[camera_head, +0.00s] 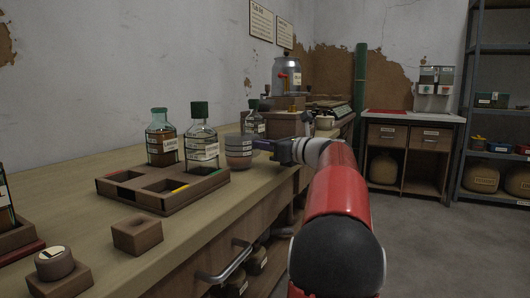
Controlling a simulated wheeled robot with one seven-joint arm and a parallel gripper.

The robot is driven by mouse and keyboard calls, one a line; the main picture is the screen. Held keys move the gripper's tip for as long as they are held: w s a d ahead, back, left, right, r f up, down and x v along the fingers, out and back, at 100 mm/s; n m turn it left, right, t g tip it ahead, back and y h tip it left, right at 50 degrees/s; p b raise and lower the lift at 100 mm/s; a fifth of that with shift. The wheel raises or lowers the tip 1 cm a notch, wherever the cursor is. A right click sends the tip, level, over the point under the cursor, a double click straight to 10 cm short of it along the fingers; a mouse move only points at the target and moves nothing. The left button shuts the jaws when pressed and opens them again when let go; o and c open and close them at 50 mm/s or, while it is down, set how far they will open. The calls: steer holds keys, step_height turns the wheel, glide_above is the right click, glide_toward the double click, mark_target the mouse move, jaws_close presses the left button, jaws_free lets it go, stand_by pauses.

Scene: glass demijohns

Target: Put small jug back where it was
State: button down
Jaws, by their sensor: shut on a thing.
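A small grey jug (238,151) with a pale label and a brownish lower part is beside the right side of the rack. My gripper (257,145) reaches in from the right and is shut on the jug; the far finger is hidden. I cannot tell whether the jug touches the bench. A wooden rack (150,205) with several square compartments stands on the bench. Red, yellow and green show inside some compartments. A glass bottle (161,140) without a dark stopper and a green-capped bottle (203,146) stand at the rack's back and right.
A dark-capped bottle (254,124) stands behind the jug. A square wooden block (137,236) with a hole and a round labelled piece on a block (55,264) are at the front of the bench (205,240). A metal urn (287,77) stands farther back.

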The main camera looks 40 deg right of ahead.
steer(key=shift+f, duration=0.3)
steer(key=c, duration=1.8)
jaws_free()
steer(key=shift+f, duration=0.1)
steer(key=shift+c, duration=0.2)
steer(key=o, duration=0.4)
steer(key=shift+o, duration=0.2)
steer(key=shift+r, duration=0.25)
steer(key=s+d+p, duration=0.1)
steer(key=s+d, duration=0.1)
steer(key=s, duration=0.9)
steer(key=shift+s+d, duration=0.15)
steer(key=shift+s, duration=0.25)
steer(key=shift+f, duration=0.1)
